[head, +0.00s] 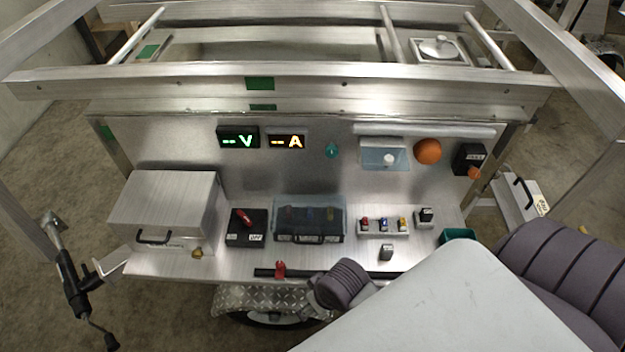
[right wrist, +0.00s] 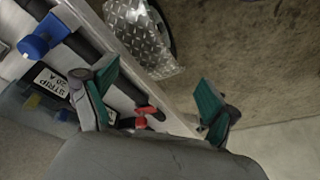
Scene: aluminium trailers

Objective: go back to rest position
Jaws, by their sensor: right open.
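My right arm comes in from the lower right of the head view, with a pale link and dark ribbed joints over the front edge of the trailer's metal shelf (head: 330,262). Its fingers are hidden there. In the right wrist view my right gripper (right wrist: 157,95) is open, with green pads apart and nothing held between them. A small red part (right wrist: 146,116) shows near the fingers, beyond them; I cannot tell whether they touch it. My left gripper is not in view.
On the shelf stand a metal box (head: 165,205), a red-handled switch (head: 244,218), a clear-covered case (head: 308,222) and a small terminal block (head: 382,228). A black bar with a red clip (head: 280,269) runs along the front edge. Chequer plate (head: 262,298) lies below. Trailer rails surround the bench.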

